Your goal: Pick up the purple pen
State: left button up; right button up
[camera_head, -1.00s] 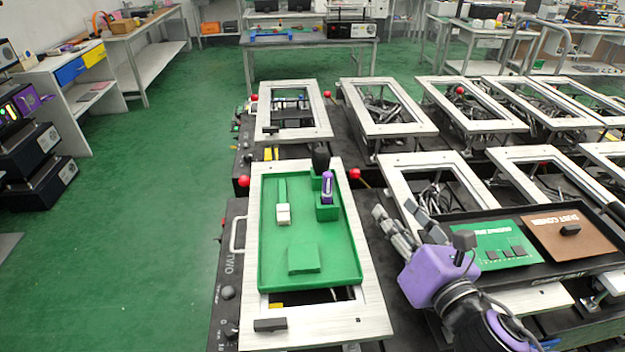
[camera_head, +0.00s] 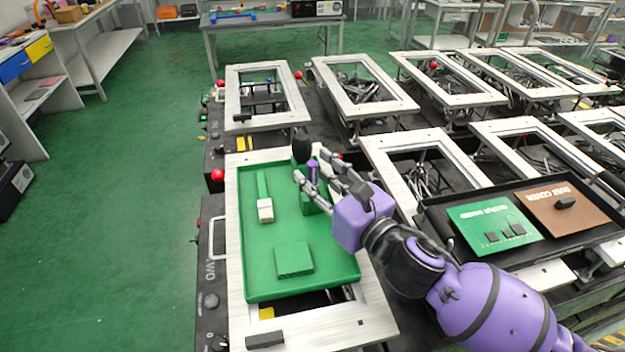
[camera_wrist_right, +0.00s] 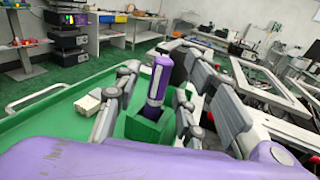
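The purple pen (camera_head: 313,171) stands upright in a green holder (camera_head: 313,201) at the right side of the green tray (camera_head: 297,271). My right gripper (camera_head: 318,178) reaches in from the right, its fingers spread around the pen. In the right wrist view the pen (camera_wrist_right: 160,79) stands between the open fingers of the right gripper (camera_wrist_right: 158,95), with gaps visible on both sides. The pen's lower end is hidden inside the green holder (camera_wrist_right: 146,129). My left gripper is not in view.
A white-and-green brush-like item (camera_head: 265,208) and a green block (camera_head: 294,261) lie in the tray. A black rounded object (camera_head: 301,146) stands behind the pen. A black tray (camera_head: 470,250) with green and brown panels is at right. Metal frames fill the back.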

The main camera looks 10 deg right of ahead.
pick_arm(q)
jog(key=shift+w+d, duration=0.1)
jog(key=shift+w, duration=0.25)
pick_arm(e)
jog(key=shift+c, duration=0.5)
